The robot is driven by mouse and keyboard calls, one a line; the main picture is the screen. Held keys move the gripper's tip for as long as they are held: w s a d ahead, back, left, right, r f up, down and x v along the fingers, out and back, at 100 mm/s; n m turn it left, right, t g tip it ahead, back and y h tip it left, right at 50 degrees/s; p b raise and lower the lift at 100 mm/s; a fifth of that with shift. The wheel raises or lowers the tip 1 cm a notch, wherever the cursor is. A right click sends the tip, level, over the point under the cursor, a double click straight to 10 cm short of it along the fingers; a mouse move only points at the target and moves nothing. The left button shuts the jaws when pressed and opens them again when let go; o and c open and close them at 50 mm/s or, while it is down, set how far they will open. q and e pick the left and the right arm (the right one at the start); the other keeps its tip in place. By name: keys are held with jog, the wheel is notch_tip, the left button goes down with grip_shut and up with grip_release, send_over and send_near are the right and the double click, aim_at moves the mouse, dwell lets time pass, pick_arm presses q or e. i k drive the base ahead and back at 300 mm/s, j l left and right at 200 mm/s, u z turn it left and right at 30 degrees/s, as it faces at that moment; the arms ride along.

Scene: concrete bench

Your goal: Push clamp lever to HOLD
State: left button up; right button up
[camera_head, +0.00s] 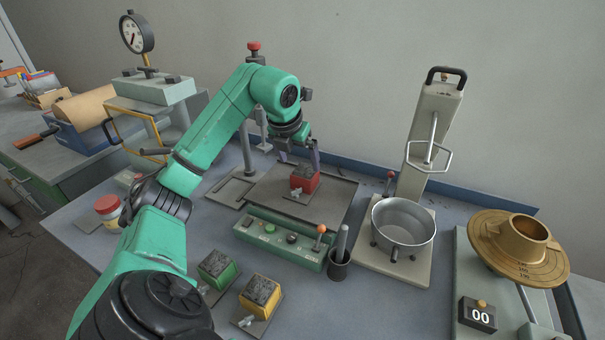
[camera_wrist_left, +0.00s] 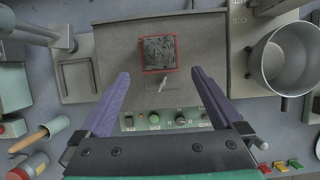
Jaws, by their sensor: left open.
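My left gripper (camera_head: 299,157) is open and empty above the red-sided block (camera_head: 304,180) on the grey plate (camera_head: 334,199). In the left wrist view its purple fingers (camera_wrist_left: 160,74) stand apart, with the block (camera_wrist_left: 159,52) beyond their tips. A small silver lever (camera_head: 297,192) sits at the block's near side; it also shows in the left wrist view (camera_wrist_left: 162,85). The green control panel (camera_head: 281,240) carries an orange-knobbed lever (camera_head: 320,230). A red-knobbed lever (camera_head: 389,177) stands behind the metal pot (camera_head: 403,222). My right gripper is out of view.
Green (camera_head: 218,268) and yellow (camera_head: 260,292) blocks sit at the front. A dark cup (camera_head: 339,265) stands beside the panel. A tall grey post (camera_head: 432,140) rises behind the pot. A brass flanged part (camera_head: 518,247) is at right.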

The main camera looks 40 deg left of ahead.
aim_at(320, 229)
jog(key=k, duration=2)
